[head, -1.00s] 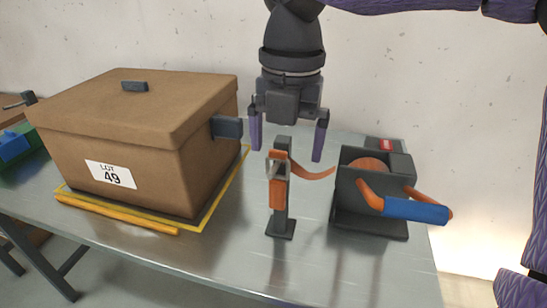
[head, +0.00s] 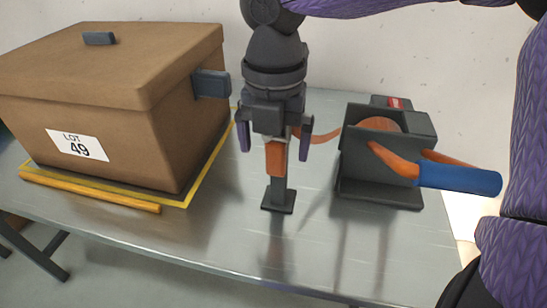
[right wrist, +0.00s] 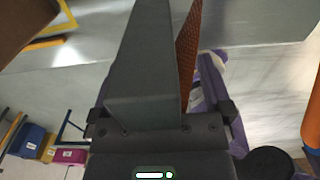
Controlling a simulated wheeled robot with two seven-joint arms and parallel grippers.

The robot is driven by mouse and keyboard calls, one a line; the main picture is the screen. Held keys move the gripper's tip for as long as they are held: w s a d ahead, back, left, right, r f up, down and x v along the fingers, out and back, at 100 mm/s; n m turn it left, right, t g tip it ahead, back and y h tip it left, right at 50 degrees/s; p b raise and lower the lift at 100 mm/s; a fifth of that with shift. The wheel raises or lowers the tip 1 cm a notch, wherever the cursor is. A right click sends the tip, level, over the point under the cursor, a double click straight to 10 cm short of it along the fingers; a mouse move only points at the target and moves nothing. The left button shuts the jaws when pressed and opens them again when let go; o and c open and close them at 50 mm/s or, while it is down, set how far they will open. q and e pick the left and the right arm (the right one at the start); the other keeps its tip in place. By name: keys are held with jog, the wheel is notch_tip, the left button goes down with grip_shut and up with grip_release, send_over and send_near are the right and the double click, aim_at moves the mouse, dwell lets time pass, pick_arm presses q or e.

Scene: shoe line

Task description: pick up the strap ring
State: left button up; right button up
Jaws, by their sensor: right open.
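The orange strap (head: 277,158) hangs on a dark upright stand (head: 279,190) near the middle of the table. Its upper part, where a pale metal ring showed earlier, is hidden behind my right gripper (head: 275,142). The right gripper points down with its two purple fingers apart, one on each side of the stand top. I cannot tell whether they touch anything. In the right wrist view, an orange textured strip (right wrist: 187,45) shows beside a large grey shape at close range. My left gripper is not in view.
A strap dispenser (head: 382,185) with a blue-gripped orange handle (head: 460,179) stands close on the right, its orange strap reaching toward the stand. A brown lidded box (head: 150,130) stands at left on a yellow-edged mat. The table front (head: 230,230) is clear.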

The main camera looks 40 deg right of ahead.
grip_shut()
jog(key=shift+r, duration=0.15)
